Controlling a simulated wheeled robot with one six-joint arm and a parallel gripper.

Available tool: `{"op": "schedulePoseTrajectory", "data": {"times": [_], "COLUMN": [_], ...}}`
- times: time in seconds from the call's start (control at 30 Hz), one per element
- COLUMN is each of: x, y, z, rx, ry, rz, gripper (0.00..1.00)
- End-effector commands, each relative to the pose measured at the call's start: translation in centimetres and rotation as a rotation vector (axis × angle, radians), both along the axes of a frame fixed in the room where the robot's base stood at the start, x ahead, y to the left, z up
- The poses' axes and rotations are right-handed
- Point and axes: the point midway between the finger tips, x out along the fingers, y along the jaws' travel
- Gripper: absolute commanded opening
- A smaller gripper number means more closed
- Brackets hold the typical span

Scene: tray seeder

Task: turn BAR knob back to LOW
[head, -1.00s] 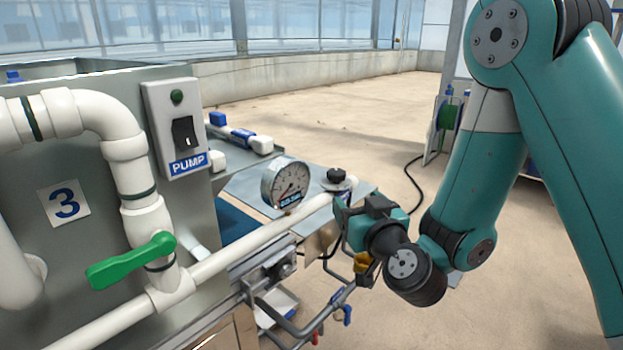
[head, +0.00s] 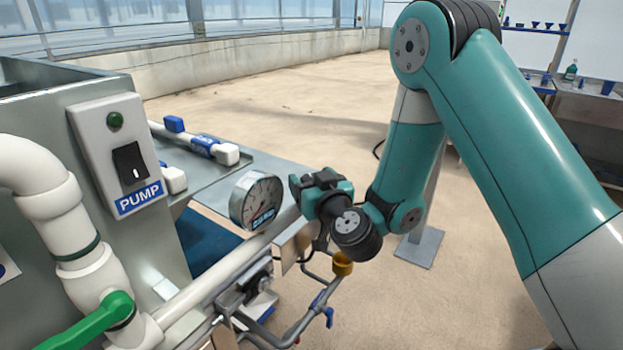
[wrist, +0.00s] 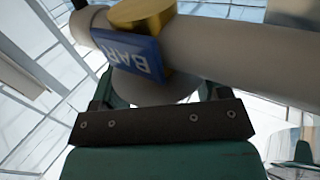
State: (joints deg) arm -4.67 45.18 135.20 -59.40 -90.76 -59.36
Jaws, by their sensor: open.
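In the wrist view, a blue plate reading BAR (wrist: 130,60) appears upside down on a pale pipe (wrist: 230,52). A brass cylinder (wrist: 141,14) sits against the plate, and a grey rounded part (wrist: 155,92) shows between my finger sides. The black knob at the pipe's end is hidden behind my gripper (head: 304,192) in the head view, so its setting does not show. My gripper is open at that pipe end, right of the round gauge (head: 257,200). I cannot tell whether the fingers touch the knob.
A steel cabinet carries a PUMP switch box (head: 120,155) at the left. White pipework with a green lever (head: 92,322) stands in front of it. Bent tubing with a blue handle (head: 329,316) hangs below my gripper. Open floor (head: 290,105) lies behind.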

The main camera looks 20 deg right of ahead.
Motion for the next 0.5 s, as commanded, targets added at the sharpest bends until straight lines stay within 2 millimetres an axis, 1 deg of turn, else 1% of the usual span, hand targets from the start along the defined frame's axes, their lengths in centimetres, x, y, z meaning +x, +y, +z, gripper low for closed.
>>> {"op": "schedulePoseTrajectory", "data": {"times": [0.03,0.23,0.27,0.5], "x": [-0.01,-0.01,-0.02,0.03], "y": [0.08,0.09,0.09,0.02], "z": [-0.01,-0.01,-0.01,-0.10], "rx": [0.000,0.000,0.000,0.000], "ry": [0.000,0.000,0.000,-0.004], "rz": [0.001,0.002,0.002,0.012], "gripper": [0.67,0.21,0.20,0.20]}}
